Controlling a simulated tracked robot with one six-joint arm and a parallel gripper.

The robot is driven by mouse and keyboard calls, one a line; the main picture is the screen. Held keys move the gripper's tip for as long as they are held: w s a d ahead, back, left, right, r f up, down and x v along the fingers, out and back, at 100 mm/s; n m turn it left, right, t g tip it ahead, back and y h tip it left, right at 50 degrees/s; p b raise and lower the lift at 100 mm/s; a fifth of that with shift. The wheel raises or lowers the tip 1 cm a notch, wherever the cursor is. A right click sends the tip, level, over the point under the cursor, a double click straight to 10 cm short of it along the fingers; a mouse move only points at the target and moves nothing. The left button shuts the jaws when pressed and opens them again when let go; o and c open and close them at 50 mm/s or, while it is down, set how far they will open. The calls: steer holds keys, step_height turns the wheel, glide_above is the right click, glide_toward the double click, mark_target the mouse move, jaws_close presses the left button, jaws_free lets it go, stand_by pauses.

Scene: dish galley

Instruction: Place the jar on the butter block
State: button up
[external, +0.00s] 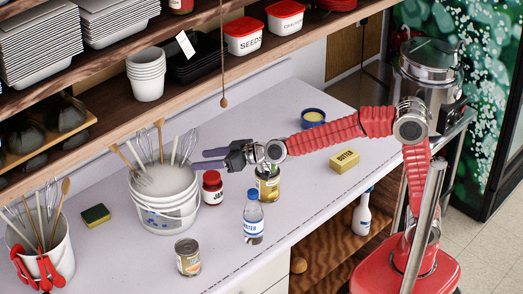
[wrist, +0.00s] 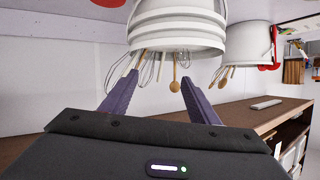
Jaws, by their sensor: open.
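The jar (external: 212,187), red with a pale label, stands upright on the counter just right of the white bucket in the external view. The yellow butter block (external: 344,161) lies flat on the counter farther right, with nothing on top. My gripper (external: 207,159) is open and empty, above the jar and pointing left toward the bucket. In the wrist view its purple fingers (wrist: 161,83) are spread apart with nothing between them up close. A red piece (wrist: 108,2) is cut off at the wrist view's top edge; I cannot tell for sure whether it is the jar.
The white bucket (external: 163,205) of utensils stands close beyond my fingers. A can (external: 268,185) and water bottle (external: 253,218) stand right of the jar, another can (external: 188,257) in front. A blue-and-yellow tin (external: 313,117) sits behind the butter. Shelves overhang the back; counter around the butter is clear.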

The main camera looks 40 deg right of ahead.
steer(key=w+d+m+t+h, duration=0.1)
steer(key=w+d+h, duration=0.1)
steer(key=d, duration=0.2)
steer(key=t+h, duration=0.1)
steer(key=h, duration=0.1)
glide_above(219, 180)
step_height(219, 180, down, 6)
steer(key=shift+s+m, duration=0.3)
steer(key=shift+m, duration=0.1)
steer(key=shift+f, duration=0.1)
steer(key=f, duration=0.5)
steer(key=w+f, duration=0.1)
steer(key=f, duration=0.2)
steer(key=shift+a+f, duration=0.1)
steer(key=shift+f, duration=0.05)
steer(key=shift+w, duration=0.3)
steer(key=shift+w+f, duration=0.1)
